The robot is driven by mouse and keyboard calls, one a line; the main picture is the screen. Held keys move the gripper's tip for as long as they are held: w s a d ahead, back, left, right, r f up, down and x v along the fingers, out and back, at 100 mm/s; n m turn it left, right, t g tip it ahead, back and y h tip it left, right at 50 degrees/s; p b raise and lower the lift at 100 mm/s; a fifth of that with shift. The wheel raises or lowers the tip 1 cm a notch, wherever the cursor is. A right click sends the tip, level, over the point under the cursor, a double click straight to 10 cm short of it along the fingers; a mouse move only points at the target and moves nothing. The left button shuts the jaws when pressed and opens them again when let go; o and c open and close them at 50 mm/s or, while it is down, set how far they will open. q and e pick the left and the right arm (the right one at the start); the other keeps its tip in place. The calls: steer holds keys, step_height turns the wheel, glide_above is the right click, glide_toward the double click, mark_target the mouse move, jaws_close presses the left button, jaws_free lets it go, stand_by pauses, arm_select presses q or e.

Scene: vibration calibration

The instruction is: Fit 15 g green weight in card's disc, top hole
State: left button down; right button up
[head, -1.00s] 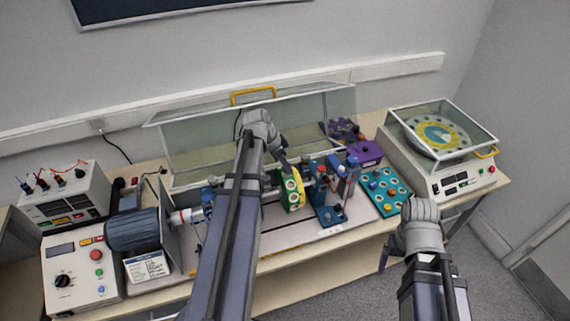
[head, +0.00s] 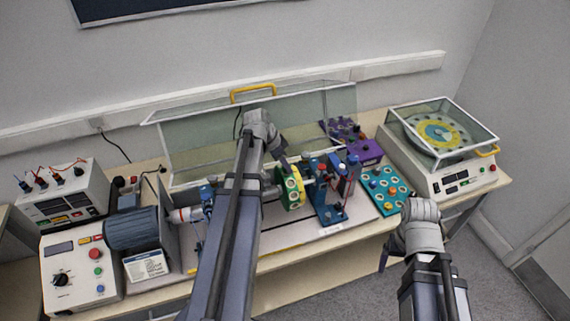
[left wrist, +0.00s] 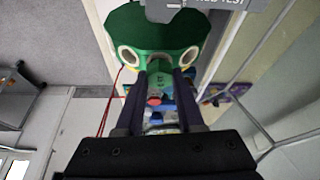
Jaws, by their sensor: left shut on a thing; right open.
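A green disc with a yellow rim (head: 291,188) and pale-ringed holes sits upright on the shaft in the middle of the rig. It also fills the top of the left wrist view (left wrist: 158,32), with a ringed hole at each side. My left gripper (head: 284,166) is at the disc's upper edge. In the left wrist view its fingers (left wrist: 159,72) are shut on a small green weight (left wrist: 159,79), mostly hidden between them. I cannot tell whether it is in the top hole. A white printed card (head: 147,265) stands by the motor. My right gripper (head: 384,258) is open, in front of the bench.
A teal tray (head: 393,209) with several weights lies right of the rig. A purple box (head: 366,152) stands behind it. A covered balance (head: 470,178) is at the right, a control box (head: 75,288) at the left. The clear guard (head: 200,140) is raised behind.

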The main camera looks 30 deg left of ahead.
arm_select(q)
steer(key=shift+f+b, duration=0.45)
steer(key=shift+f, duration=0.05)
steer(key=shift+c, duration=2.2)
jaws_free()
steer(key=p+v, duration=0.7)
steer(key=v, duration=0.1)
steer(key=shift+f, duration=0.1)
